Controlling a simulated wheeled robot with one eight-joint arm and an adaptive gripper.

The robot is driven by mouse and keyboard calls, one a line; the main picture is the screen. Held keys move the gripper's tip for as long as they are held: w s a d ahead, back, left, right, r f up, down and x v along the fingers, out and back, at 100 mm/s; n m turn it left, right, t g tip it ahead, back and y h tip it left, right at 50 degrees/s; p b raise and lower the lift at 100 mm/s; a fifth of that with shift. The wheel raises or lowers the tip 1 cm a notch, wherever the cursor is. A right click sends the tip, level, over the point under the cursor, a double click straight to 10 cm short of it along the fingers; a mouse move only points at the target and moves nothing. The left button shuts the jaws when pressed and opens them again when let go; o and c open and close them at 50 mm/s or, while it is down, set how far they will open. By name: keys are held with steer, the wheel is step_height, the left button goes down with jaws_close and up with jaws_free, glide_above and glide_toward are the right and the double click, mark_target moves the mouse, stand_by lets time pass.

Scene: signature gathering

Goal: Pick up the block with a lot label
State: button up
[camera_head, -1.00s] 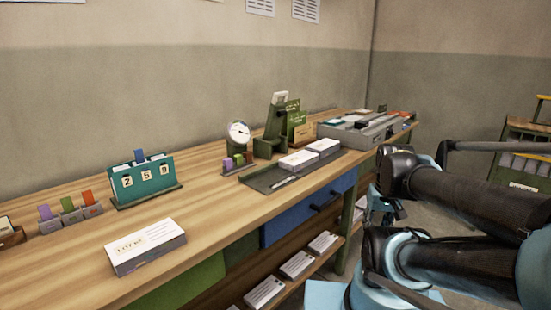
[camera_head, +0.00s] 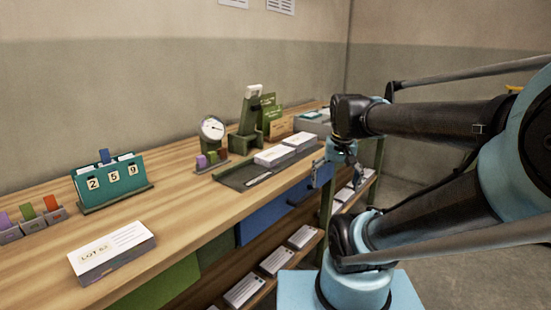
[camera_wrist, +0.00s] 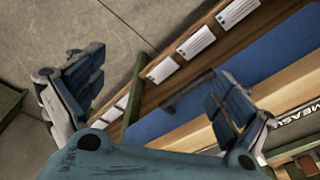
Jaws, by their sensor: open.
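The block with the lot label (camera_head: 112,251) is a white-topped stack with a tan "LOT" tag on its front left. It lies flat on the wooden bench (camera_head: 185,207), near the front edge at the left of the head view. My gripper (camera_head: 322,172) hangs past the bench's front edge, well to the right of the block. In the wrist view my gripper (camera_wrist: 160,92) has its two fingers spread wide with nothing between them. The block is not visible in the wrist view.
A teal number holder (camera_head: 112,182), a round dial gauge (camera_head: 212,130) and a dark tray (camera_head: 245,176) with white blocks stand on the bench. Several white blocks lie on the lower shelf (camera_head: 262,282). Bare wood surrounds the labelled block.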

steer(key=w+a+r+m+g, duration=0.1)
steer(key=w+a+r+m, duration=0.1)
steer(key=w+a+r, duration=0.35)
steer(key=w+a+r+m, duration=0.1)
steer(key=w+a+r, duration=0.1)
steer(key=w+r, duration=0.55)
step_height(320, 180, up, 4)
steer(key=m, duration=0.3)
glide_above(274, 152)
steer(key=shift+g, duration=0.4)
steer(key=f, duration=1.6)
steer(key=shift+s+f, duration=0.25)
steer(key=shift+f, duration=0.05)
steer(key=shift+c, duration=0.5)
steer(key=c, duration=1.2)
